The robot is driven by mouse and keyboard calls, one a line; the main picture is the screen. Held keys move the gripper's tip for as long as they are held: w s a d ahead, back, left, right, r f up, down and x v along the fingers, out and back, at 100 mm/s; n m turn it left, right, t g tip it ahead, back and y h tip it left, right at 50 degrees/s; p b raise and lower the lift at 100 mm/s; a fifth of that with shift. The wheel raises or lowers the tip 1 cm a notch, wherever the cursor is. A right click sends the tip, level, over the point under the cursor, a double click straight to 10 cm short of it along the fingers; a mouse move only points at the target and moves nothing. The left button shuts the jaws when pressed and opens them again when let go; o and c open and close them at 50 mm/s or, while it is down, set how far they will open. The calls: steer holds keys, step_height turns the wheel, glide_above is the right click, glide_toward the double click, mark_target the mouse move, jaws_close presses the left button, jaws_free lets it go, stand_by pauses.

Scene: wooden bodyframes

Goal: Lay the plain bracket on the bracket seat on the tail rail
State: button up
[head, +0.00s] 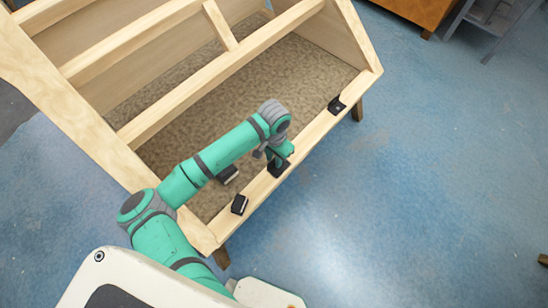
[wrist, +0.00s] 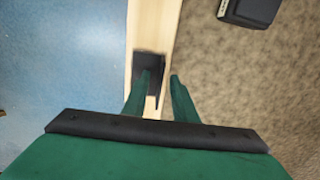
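The tail rail (head: 313,131) is the pale wooden beam along the frame's near right edge. A black bracket-like piece (head: 279,170) lies on it under my gripper (head: 283,161). In the wrist view this dark piece (wrist: 150,68) sits on the rail, with a flat part and a thin upright edge. My gripper (wrist: 162,76) is open, one green finger over the flat part and the other beyond the upright edge, with a visible gap. Another black bracket (head: 337,105) stands further up the rail. I cannot tell the seat apart from the bracket under my gripper.
A black block (head: 240,204) sits on the rail nearer my base. Another dark block with a light edge (head: 228,174) lies on the brown floor panel inside the frame; it also shows in the wrist view (wrist: 250,11).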

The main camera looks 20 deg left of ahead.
step_height(320, 180, up, 11)
stand_by(0.7)
steer(key=shift+f, duration=0.1)
